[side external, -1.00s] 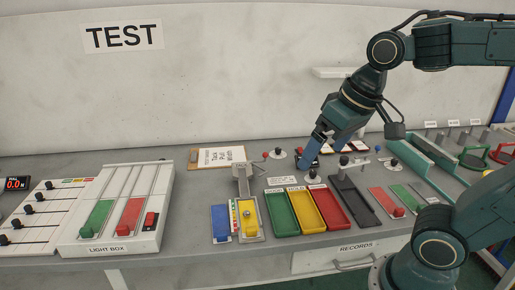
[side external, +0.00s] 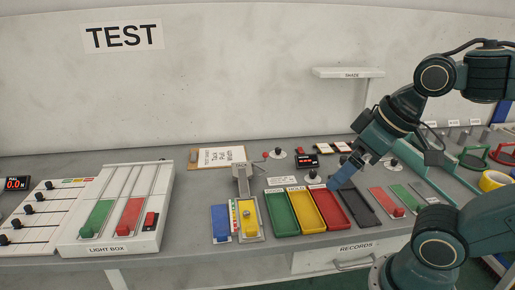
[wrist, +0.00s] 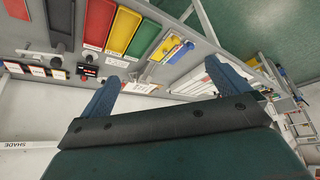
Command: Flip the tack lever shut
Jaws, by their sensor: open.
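A black knob (side external: 313,175) stands behind the red tray, left of my gripper. Another round-based lever (side external: 390,163) is at the right, behind my gripper.
Green, yellow and red trays (side external: 347,224) and a black tray (side external: 369,217) line the front. A small red-digit display (side external: 307,161) stands behind them. A clipboard (side external: 217,157) and light box (side external: 112,232) are left. A yellow roll (side external: 493,181) is right.

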